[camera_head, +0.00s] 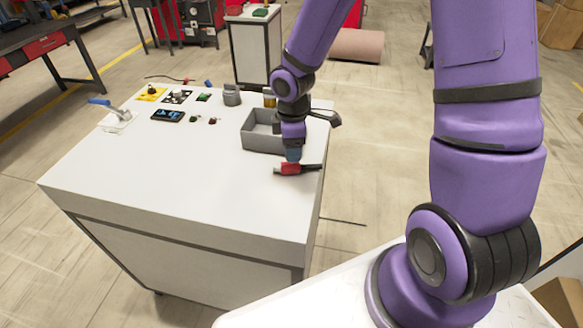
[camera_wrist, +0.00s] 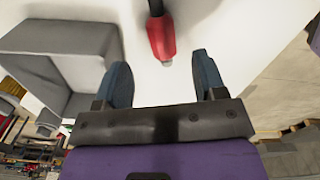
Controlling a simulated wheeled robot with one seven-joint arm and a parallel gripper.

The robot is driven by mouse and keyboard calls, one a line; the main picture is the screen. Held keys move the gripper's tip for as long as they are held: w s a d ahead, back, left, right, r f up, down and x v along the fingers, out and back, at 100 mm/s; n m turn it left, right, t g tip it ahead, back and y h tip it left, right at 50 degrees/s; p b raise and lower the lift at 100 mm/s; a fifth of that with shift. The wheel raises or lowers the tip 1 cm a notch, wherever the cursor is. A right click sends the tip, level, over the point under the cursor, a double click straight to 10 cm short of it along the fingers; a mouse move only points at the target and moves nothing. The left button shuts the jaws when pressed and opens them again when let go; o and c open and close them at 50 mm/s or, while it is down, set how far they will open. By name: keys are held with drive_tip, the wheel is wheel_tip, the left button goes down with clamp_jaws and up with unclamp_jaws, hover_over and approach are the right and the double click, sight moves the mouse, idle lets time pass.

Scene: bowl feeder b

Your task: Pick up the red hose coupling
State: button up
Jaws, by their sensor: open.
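The red hose coupling (camera_head: 290,169), red with black ends, lies on the white table top near its right edge. In the wrist view its red body (camera_wrist: 161,38) and a black part beyond it show at the top centre. My gripper (camera_head: 293,158) points down just above the coupling and hides part of it in the head view. In the wrist view my gripper (camera_wrist: 161,66) is open, with its two blue fingers apart. The coupling's near end lies around the gap between the fingertips. Whether the fingers touch it cannot be told.
A grey open bin (camera_head: 262,142) stands close behind and left of the coupling; it also shows in the wrist view (camera_wrist: 62,38). Several small parts and a grey cylinder (camera_head: 232,95) stand at the table's back. The table's front left (camera_head: 150,180) is clear.

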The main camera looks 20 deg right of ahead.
sight(293, 164)
drive_tip(key=shift+s+d+f, duration=0.1)
drive_tip(key=shift+f, duration=1.6)
drive_tip(key=shift+s+d+f, duration=0.1)
drive_tip(key=shift+f, duration=1.6)
drive_tip(key=c, duration=1.1)
drive_tip(key=shift+a+r, duration=0.1)
drive_tip(key=shift+r, duration=0.05)
